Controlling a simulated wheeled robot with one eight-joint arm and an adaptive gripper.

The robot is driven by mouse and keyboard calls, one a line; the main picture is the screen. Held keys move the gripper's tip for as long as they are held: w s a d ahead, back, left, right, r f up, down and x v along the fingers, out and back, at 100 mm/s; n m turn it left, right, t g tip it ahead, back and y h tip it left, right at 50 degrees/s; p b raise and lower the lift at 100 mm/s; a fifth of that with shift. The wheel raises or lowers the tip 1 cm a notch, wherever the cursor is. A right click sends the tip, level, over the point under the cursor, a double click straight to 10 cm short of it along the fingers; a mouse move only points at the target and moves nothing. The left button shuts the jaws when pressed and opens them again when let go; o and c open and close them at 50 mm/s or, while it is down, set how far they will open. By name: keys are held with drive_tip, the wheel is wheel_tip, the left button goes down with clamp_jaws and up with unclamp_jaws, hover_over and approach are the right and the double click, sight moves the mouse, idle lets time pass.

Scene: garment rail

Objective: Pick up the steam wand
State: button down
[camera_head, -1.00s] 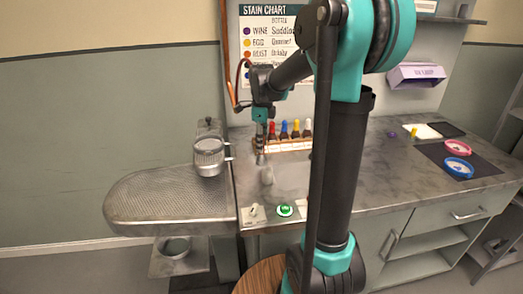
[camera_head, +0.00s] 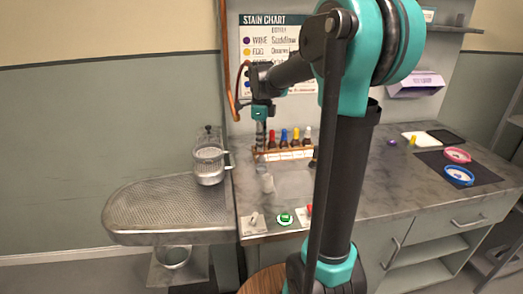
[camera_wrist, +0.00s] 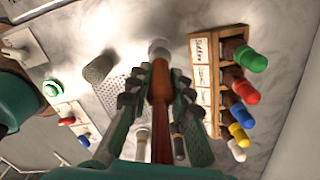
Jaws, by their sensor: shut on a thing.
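In the head view my gripper (camera_head: 260,138) hangs above the counter, in front of the left end of the bottle rack. The wand is too small to make out clearly there, and its lower part is partly hidden by the fingers in the wrist view.
The bottle rack (camera_wrist: 205,80) with several coloured caps stands close by. The counter right of my arm has free room.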

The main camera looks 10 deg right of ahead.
wheel_tip(320, 180, up, 16)
drive_tip(key=shift+r, duration=0.2)
idle(0.4)
